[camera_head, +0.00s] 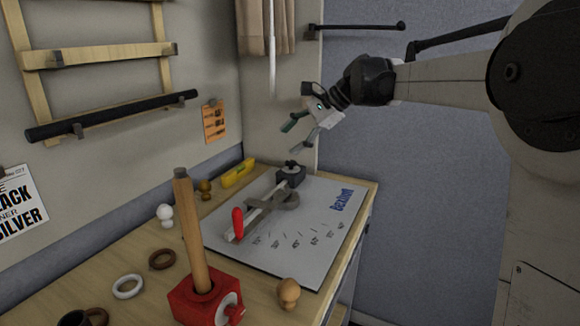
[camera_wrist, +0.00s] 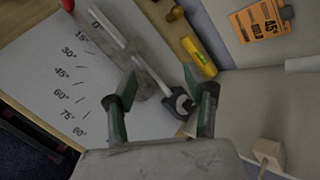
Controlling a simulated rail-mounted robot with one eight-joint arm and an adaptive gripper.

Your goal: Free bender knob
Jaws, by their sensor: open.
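The bender lies on a white board (camera_head: 290,237) with angle marks. It has a grey arm (camera_head: 268,208) and a red handle (camera_head: 238,224). At its far end is a dark block with a black knob (camera_head: 291,164). In the wrist view a round dark knob with a pale centre (camera_wrist: 183,103) shows between my fingers, nearer the right one. My gripper (camera_head: 294,135) is open and empty, in the air above the far end of the board. Its green-sided fingers (camera_wrist: 161,82) also show in the wrist view, apart from the knob.
A yellow level (camera_head: 238,173) lies behind the board by the wall. A red base with a wooden post (camera_head: 187,235) stands in front, near a wooden knob (camera_head: 288,293), a white ring (camera_head: 128,286) and a brown ring (camera_head: 162,260). A black wall bar (camera_head: 360,27) juts out above.

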